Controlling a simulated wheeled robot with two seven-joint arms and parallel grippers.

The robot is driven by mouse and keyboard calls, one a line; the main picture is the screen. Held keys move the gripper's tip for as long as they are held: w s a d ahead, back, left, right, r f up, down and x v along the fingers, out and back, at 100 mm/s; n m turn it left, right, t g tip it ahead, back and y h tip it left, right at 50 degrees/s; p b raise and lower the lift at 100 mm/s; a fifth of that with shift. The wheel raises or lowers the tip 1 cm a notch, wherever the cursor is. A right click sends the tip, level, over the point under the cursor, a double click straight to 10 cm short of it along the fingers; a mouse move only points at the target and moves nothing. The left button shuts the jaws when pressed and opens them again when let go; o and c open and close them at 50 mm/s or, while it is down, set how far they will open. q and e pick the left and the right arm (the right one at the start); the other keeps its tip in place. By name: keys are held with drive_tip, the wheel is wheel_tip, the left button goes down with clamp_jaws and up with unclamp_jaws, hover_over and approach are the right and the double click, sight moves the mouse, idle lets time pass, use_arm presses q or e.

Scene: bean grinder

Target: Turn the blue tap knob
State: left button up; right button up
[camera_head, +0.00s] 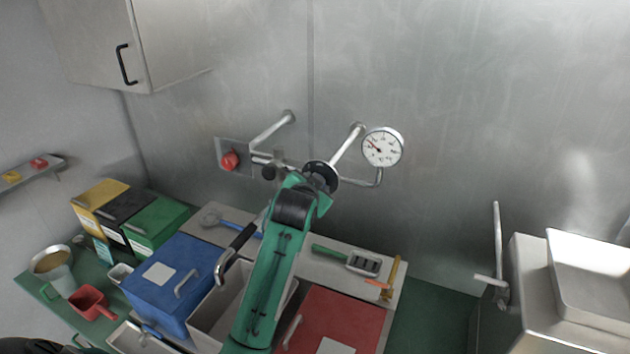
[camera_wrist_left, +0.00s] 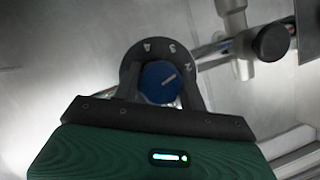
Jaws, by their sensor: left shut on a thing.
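The blue tap knob (camera_wrist_left: 159,82) sits in the middle of a dark round dial (camera_wrist_left: 130,62) with white numerals. Its white line points to the right and slightly up in the left wrist view, near the numeral 2. My left gripper (camera_wrist_left: 162,92) is shut on the knob, with a dark finger on each side. In the head view my left gripper (camera_head: 311,183) reaches up to the dial (camera_head: 322,171) at the wall pipes; the knob is hidden there behind the gripper. My right gripper is not in view.
A round pressure gauge (camera_head: 382,147) is just right of the dial. Pipes (camera_head: 347,144) and a red knob (camera_head: 230,160) are on the wall close by. Below are a blue box (camera_head: 165,287), a red lid (camera_head: 335,318) and a green-handled tool (camera_head: 331,252).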

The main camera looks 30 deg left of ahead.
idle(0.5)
use_arm(q)
drive_tip(key=o, duration=1)
drive_tip(key=shift+s+d+r+b, duration=0.15)
drive_tip(key=shift+s+b, duration=0.15)
drive_tip(key=shift+s, duration=0.15)
drive_tip(key=b+v, duration=0.4)
drive_tip(key=v, duration=0.8)
drive_tip(key=shift+s+r, duration=0.15)
drive_tip(key=shift+s, duration=0.25)
